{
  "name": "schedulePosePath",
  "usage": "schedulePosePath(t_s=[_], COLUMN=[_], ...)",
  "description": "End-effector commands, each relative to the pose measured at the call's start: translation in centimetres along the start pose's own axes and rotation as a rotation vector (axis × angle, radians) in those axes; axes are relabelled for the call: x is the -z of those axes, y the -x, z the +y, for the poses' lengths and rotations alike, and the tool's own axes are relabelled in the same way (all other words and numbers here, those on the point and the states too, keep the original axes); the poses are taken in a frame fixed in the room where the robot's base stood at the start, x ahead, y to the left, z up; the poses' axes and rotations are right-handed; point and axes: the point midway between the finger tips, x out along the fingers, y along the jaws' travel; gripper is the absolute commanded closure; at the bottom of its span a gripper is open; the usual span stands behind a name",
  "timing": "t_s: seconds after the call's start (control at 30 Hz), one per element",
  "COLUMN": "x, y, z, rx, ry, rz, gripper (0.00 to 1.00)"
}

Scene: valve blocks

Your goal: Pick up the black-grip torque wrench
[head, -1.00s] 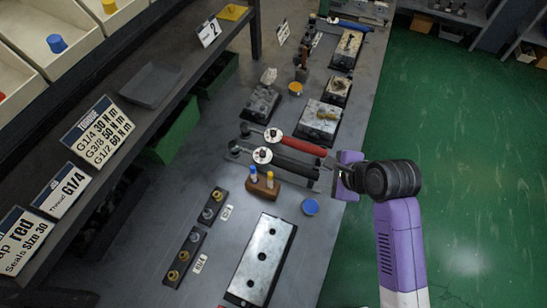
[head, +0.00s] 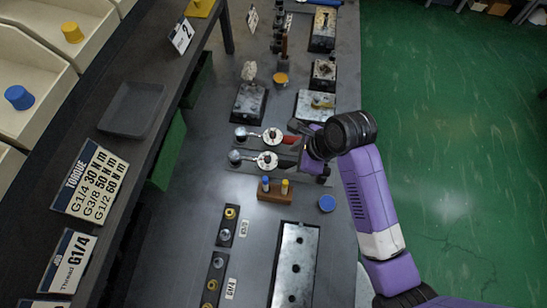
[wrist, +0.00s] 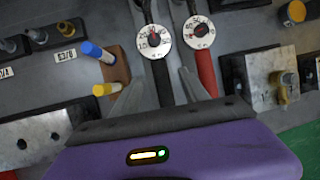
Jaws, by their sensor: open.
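The black-grip torque wrench lies in the rack on the bench, its round white dial (head: 268,160) pointing left of its grip. In the wrist view its black grip (wrist: 161,82) runs down between my two fingers. The red-grip torque wrench (head: 290,140) lies parallel just beyond it; in the wrist view its red grip (wrist: 207,72) is right of my right finger. My gripper (head: 308,151) is open over the grip end of the black wrench and hides part of both grips. The wrist view shows the open fingers (wrist: 162,88) on either side of the black grip; contact cannot be told.
A brown block (head: 275,191) with blue and yellow pegs stands close in front of the wrenches. A blue cap (head: 327,203) lies right of it. Metal valve blocks (head: 249,103) stand beyond. A dark shelf (head: 128,170) with signs is at left; open green floor (head: 460,150) at right.

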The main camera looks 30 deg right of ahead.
Motion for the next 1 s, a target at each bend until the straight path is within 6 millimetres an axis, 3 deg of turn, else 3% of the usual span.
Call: schedulePosePath(t_s=[0.53, 0.87, 1.0], x=[0.3, 0.4, 0.4], y=[-6.3, -7.1, -7.1], z=[0.0, 0.0, 0.0], rx=[-0.001, 0.001, 0.001], ry=[0.001, 0.002, 0.001], rz=[0.001, 0.000, 0.000], gripper=[0.47, 0.47, 0.73])
